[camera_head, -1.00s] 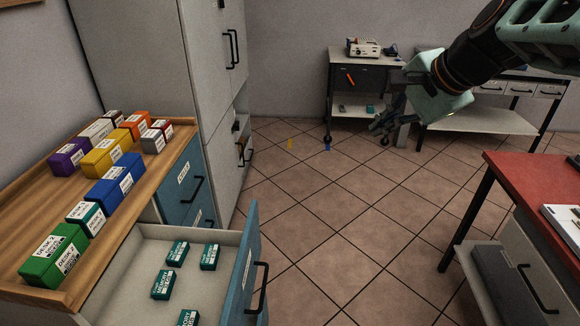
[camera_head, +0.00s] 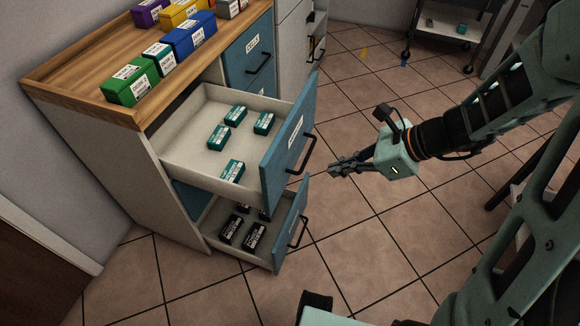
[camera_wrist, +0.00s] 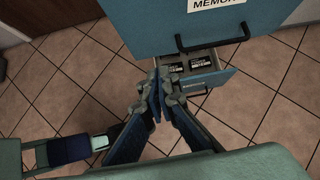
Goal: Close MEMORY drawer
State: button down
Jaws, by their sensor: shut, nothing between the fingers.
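The MEMORY drawer (camera_head: 292,148) is the upper open drawer of the wooden-topped cabinet. It is pulled well out, with several teal boxes inside. Its blue front, labelled MEMORY (camera_wrist: 150,22), fills the top of the wrist view, with its black handle (camera_wrist: 212,42) below the label. My gripper (camera_head: 334,168) is shut and empty. It is in front of the drawer, a little to the right of the handle in the head view, and appears apart from it. In the wrist view the closed fingertips (camera_wrist: 160,82) show below and left of the handle.
A lower drawer (camera_head: 291,232) is also open beneath, holding several black boxes (camera_head: 254,237). A closed blue drawer (camera_head: 248,55) is beside them. Coloured boxes, including a green one (camera_head: 130,82), stand on the cabinet top (camera_head: 85,75). The tiled floor (camera_head: 350,240) before the drawers is clear.

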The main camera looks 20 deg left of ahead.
jog(key=s+a+f, duration=0.1)
jog(key=s+f, duration=0.1)
jog(key=b, duration=0.4)
send_near(277, 183)
jog(key=shift+m, duration=0.3)
jog(key=shift+x, duration=2.9)
jog(key=shift+f, duration=0.1)
